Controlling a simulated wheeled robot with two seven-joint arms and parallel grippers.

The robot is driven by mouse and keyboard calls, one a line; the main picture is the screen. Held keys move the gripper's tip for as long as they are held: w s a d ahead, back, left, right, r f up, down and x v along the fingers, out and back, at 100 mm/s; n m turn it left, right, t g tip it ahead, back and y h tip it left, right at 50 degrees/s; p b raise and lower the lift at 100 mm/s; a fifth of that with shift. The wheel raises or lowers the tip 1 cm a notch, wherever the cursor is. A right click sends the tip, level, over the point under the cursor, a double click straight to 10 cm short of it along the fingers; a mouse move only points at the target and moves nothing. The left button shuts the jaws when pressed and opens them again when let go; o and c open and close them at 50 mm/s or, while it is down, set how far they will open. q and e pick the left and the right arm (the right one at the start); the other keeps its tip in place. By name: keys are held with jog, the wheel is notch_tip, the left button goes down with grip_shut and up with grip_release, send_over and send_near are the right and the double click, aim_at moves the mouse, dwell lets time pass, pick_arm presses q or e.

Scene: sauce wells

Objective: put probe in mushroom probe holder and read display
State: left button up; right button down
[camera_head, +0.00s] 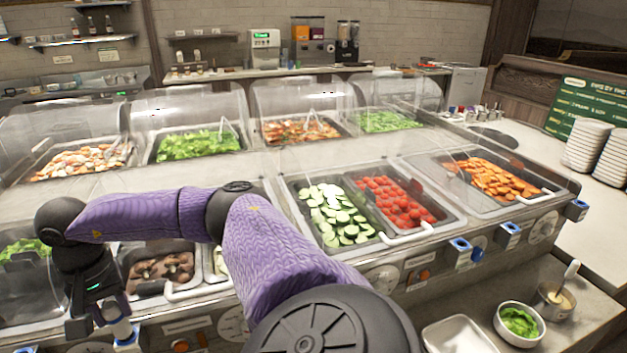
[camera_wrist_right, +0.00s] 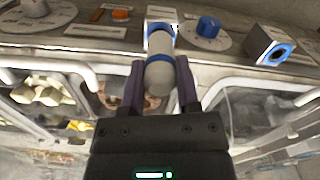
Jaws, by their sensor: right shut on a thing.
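My right gripper (camera_head: 103,317) is at the lower left of the head view, in front of the well of mushrooms (camera_head: 160,272). It is shut on the probe (camera_head: 121,329), a pale grey cylinder with blue bands. In the right wrist view the probe (camera_wrist_right: 158,78) sits between the dark fingers of the gripper (camera_wrist_right: 159,64). Its far end lines up with the blue-rimmed mushroom probe holder (camera_head: 127,344) on the counter front. I cannot tell whether it is inside the holder or just above it. No readable display shows there. My left gripper is out of view.
Another blue-rimmed holder (camera_wrist_right: 270,50) and a blue knob (camera_wrist_right: 207,27) are beside the probe. Clear guards and tong handles are close to my gripper. A cucumber well (camera_head: 340,215) and a tomato well (camera_head: 397,203) are to the right.

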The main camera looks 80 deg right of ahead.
dwell(0.3)
jog(key=shift+r, duration=0.15)
notch_tip(320, 180, up, 2)
jog(key=shift+r+p, duration=0.1)
jog(key=shift+p, duration=0.9)
notch_tip(320, 180, up, 2)
jog(key=shift+p, duration=0.9)
notch_tip(320, 180, up, 3)
jog(key=p, duration=0.2)
jog(key=shift+r+p, duration=0.1)
jog(key=shift+p, duration=0.25)
